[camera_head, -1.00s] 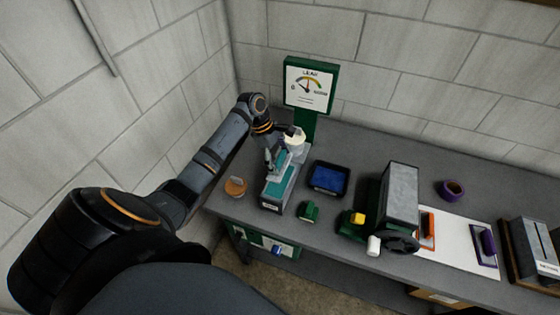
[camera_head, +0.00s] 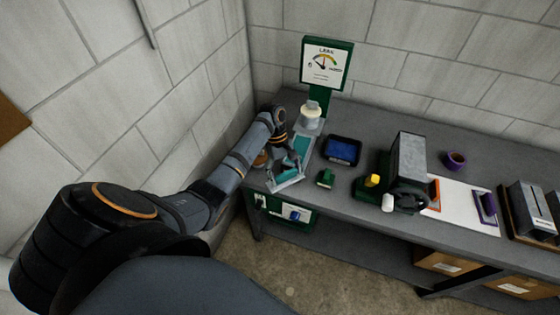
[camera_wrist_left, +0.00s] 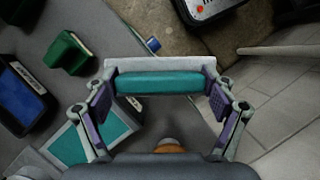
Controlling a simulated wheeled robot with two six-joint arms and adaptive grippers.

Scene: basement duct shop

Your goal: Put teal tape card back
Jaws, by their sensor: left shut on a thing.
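My left gripper (camera_head: 284,157) is shut on the teal tape card (camera_wrist_left: 158,82), a teal strip on a grey backing. In the left wrist view the card spans crosswise between the two fingers (camera_wrist_left: 160,104). In the head view the held card is above the bench's front left edge. A grey holder (camera_head: 304,146) with a teal top is behind it, partly hidden by the gripper; it also shows at lower left in the left wrist view (camera_wrist_left: 86,144). I cannot tell whether card and holder touch. My right gripper is not in view.
A blue-filled black tray (camera_head: 343,151) and a small green block (camera_head: 325,178) are right of the holder. A leak gauge (camera_head: 325,64) stands behind. A grey machine with a crank (camera_head: 407,160) is farther right. An orange round item (camera_head: 261,160) is partly hidden by my arm.

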